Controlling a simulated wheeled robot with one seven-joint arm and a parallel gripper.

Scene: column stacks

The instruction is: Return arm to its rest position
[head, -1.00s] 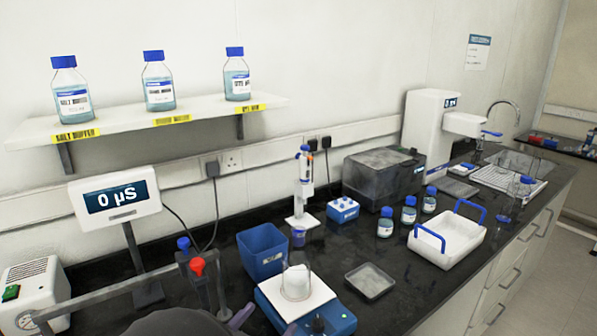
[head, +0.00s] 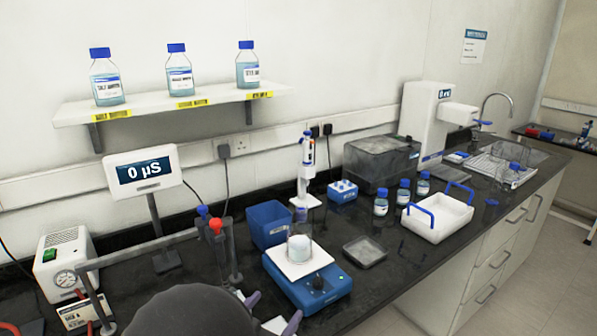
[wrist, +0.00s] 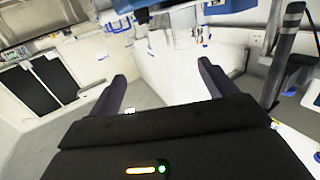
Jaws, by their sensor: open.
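My gripper (head: 272,312) shows at the bottom of the head view, its dark arm link in front of it. Its two purple-grey fingers stand apart with nothing between them. In the wrist view the fingers (wrist: 162,76) are also spread and empty, and the room looks tilted behind them. In the head view the gripper is in front of the blue balance (head: 308,286), low in the picture. I cannot tell the gap between them. A glass beaker (head: 299,246) with pale contents stands upright on the balance's white plate.
A metal frame with red and blue knobs (head: 216,226) stands left of my gripper. A pump with a gauge (head: 65,268), a display stand (head: 143,174), a blue bin (head: 268,225), a dish (head: 365,251) and a white tray (head: 438,217) occupy the bench. Floor (head: 520,290) is clear at right.

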